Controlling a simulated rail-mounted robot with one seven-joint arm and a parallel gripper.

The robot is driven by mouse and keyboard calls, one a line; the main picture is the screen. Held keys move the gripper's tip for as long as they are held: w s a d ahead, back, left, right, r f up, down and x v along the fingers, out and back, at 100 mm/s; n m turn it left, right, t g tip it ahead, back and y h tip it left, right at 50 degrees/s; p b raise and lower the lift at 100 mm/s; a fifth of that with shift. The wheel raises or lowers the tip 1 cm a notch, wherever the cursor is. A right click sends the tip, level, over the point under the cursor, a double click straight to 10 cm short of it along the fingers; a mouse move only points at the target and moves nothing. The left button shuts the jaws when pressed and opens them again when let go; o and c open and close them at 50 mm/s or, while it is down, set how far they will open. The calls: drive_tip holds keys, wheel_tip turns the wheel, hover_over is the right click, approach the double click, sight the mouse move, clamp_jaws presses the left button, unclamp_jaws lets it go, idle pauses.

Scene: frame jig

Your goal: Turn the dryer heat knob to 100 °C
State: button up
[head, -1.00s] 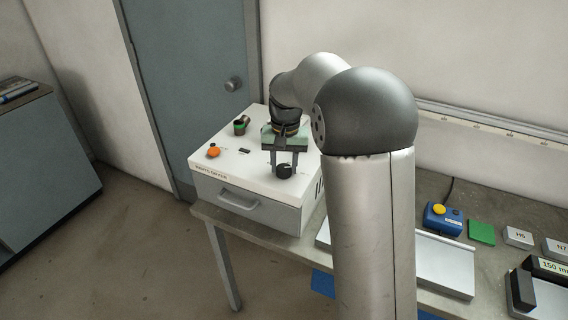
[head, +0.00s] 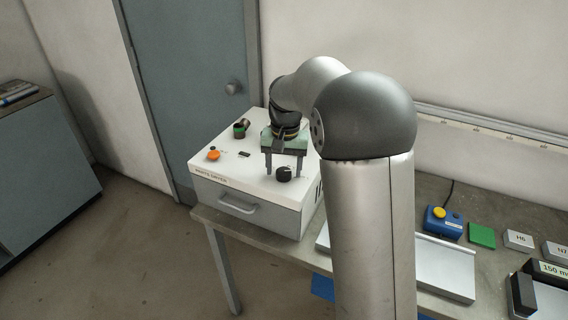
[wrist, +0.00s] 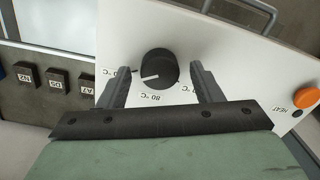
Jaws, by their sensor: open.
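The white dryer box (head: 212,160) stands on the bench, with its black heat knob (head: 284,174) on the top near the front right. In the wrist view the round black knob (wrist: 158,68) lies between the fingers, with a visible gap on each side. Its white pointer line faces left, slightly downward. An "80 °C" label (wrist: 160,97) is below it. Another °C label (wrist: 110,72) at left and one at right are partly hidden by the fingers. My gripper (head: 284,173) is open and points down over the knob; it also shows in the wrist view (wrist: 160,70).
A handle (head: 238,206) sticks out in front. A blue box with a yellow button (head: 443,221), a green pad (head: 481,235) and labelled blocks lie on the bench to the right.

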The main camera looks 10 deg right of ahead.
sight(286, 171)
wheel_tip(286, 171, up, 17)
drive_tip(key=shift+d+r+b, duration=0.2)
drive_tip(key=shift+b, duration=0.15)
drive_tip(key=shift+s, duration=0.2)
drive_tip(key=s+f+n, duration=0.2)
drive_tip(key=s+f, duration=0.7)
drive_tip(key=s, duration=0.6)
drive_tip(key=s+f+n, duration=0.1)
drive_tip(key=s+f, duration=0.9)
drive_tip(key=s, duration=0.5)
drive_tip(key=shift+a+f+n+t, duration=0.25)
drive_tip(key=shift+f+n+t, duration=0.05)
drive_tip(key=shift+n, duration=0.1)
drive_tip(key=shift+s, duration=0.1)
drive_tip(key=shift+c, duration=0.3)
